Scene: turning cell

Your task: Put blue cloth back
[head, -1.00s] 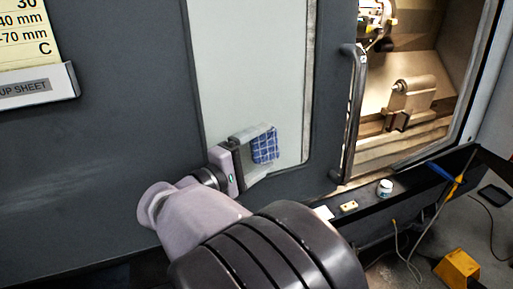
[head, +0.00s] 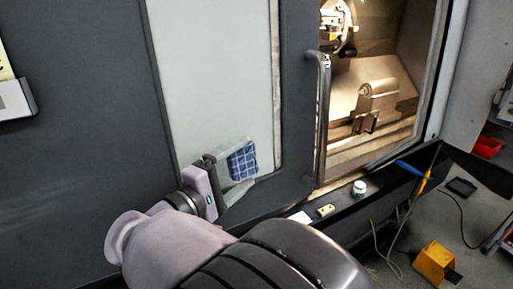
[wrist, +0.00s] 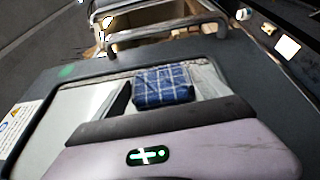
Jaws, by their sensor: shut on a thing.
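The blue cloth (head: 243,161) is a folded blue-and-white checked pad between the fingers of my gripper (head: 238,168). It also shows in the wrist view (wrist: 162,86), beyond the dark edge of the gripper body. My gripper is shut on it and holds it in front of the pale panel of the machine door. The far finger partly hides the cloth's edges. The place where the cloth belongs cannot be told from these frames.
The machine door has a vertical handle (head: 322,118); right of it the lit machine opening shows a chuck and tailstock. On the ledge (head: 385,178) below are a white jar (head: 360,188), a small yellowish block (head: 325,210) and a blue-handled tool (head: 412,169). A yellow pedal (head: 433,261) stands on the floor.

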